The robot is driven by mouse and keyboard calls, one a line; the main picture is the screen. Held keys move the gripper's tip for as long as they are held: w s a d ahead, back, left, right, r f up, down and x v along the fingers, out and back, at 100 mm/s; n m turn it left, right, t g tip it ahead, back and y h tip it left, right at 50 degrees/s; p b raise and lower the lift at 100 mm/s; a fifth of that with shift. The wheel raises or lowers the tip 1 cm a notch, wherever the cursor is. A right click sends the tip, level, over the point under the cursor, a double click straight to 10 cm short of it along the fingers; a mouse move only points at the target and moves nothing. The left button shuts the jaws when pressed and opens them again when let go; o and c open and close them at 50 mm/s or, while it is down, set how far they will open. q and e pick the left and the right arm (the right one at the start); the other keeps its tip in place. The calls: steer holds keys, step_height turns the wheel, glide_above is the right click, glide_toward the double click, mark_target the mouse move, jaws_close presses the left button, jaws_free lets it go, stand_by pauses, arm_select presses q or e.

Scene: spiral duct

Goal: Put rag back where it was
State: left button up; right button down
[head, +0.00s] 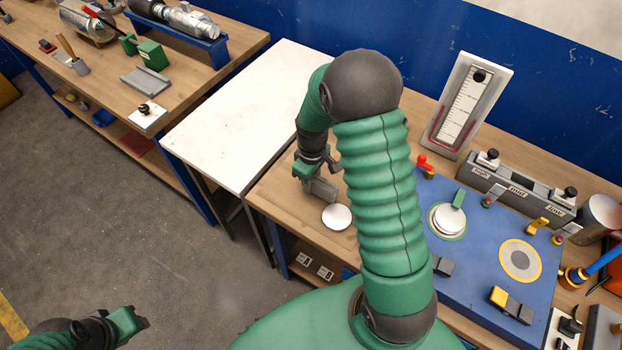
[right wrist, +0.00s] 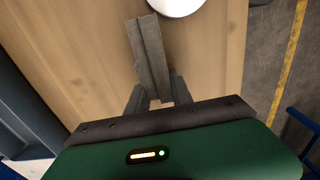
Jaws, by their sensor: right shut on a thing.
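My right gripper (head: 309,178) is over the left end of the wooden bench, beside the white round disc (head: 337,217). It is shut on a grey folded piece, which I take to be the rag (head: 321,190). In the right wrist view the rag (right wrist: 148,55) is a long, narrow grey strip between the fingers (right wrist: 154,92), its far end near the white disc (right wrist: 178,4). I cannot tell whether it touches the bench. My left gripper (head: 138,318) is at the lower left over the floor, and its fingers are too small to judge.
The blue panel (head: 470,250) with knobs and round plates is on the bench's right. A gauge (head: 468,105) stands behind. A bare white table (head: 245,110) stands left of the bench. Another wooden bench (head: 190,85) holds green blocks and a grey flat piece (head: 145,80).

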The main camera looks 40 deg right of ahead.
steer(key=c, duration=1.6)
jaws_free()
steer(key=shift+d+f, duration=0.1)
steer(key=o, duration=0.5)
